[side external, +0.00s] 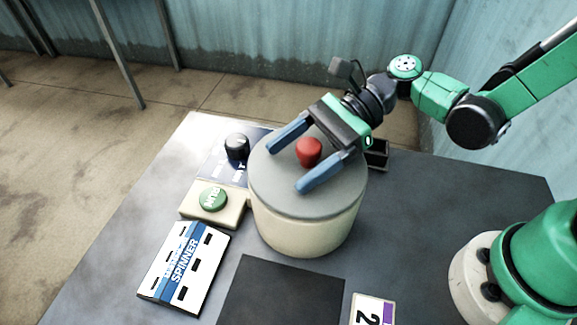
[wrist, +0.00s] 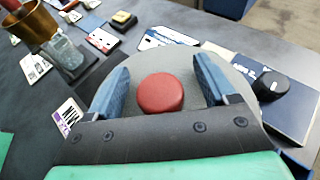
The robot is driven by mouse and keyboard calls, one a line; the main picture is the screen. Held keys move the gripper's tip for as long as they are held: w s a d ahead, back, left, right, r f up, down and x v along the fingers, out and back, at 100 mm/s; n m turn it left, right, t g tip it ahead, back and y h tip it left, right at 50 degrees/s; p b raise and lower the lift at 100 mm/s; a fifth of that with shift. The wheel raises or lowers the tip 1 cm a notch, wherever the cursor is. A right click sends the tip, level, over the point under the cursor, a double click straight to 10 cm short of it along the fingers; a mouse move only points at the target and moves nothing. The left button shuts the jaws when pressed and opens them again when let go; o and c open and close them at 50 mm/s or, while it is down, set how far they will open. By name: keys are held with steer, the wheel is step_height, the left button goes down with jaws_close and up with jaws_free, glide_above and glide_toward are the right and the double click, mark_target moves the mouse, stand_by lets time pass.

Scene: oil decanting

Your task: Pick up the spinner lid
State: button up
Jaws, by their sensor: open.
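The spinner lid (side external: 287,190) is a grey disc with a red knob (side external: 309,151) at its centre. It sits on the cream round spinner body (side external: 300,236). My gripper (side external: 290,168) is open above the lid, with its blue fingers on either side of the red knob. In the wrist view the knob (wrist: 160,93) stands between the two fingers, with a gap on each side. The lid (wrist: 240,90) shows behind and beside the fingers. The gripper's height above the lid is hard to judge.
A green button (side external: 212,199) and a black dial (side external: 237,147) are left of the spinner. A white SPINNER label board (side external: 186,268) lies in front of them. In the wrist view a copper-coloured pot (wrist: 30,25) and a glass beaker (wrist: 65,52) stand at upper left.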

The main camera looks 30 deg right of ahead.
jaws_close()
